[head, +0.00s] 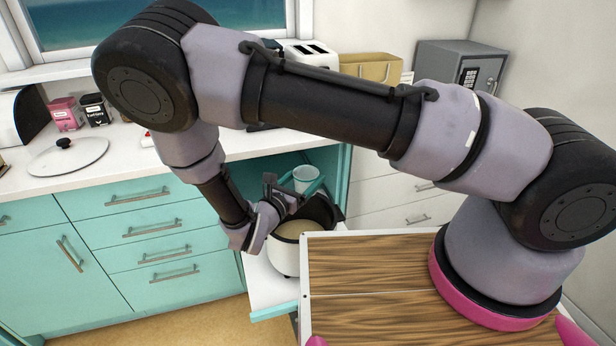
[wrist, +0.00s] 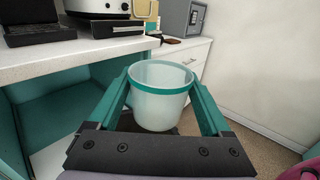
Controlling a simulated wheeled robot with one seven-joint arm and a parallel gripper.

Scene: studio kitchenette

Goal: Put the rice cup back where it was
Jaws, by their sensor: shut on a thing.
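The rice cup (head: 306,174) is a small pale translucent cup with a teal rim; in the wrist view (wrist: 160,105) it sits upright between my two teal fingers. My gripper (head: 295,188) is shut on it, with one finger on either side. In the head view the gripper holds the cup above and just behind the white rice cooker (head: 285,258). The cooker is open, with pale contents (head: 296,229) inside. My gripper and wrist hide part of the cooker's rim.
The cooker stands on a pulled-out white shelf (head: 262,282) before an open teal cabinet. A lid with a black knob (head: 68,158) lies on the left counter. Pink and black canisters, a toaster (head: 305,52), a tan bin (head: 372,68) and a grey safe (head: 460,68) stand at the back.

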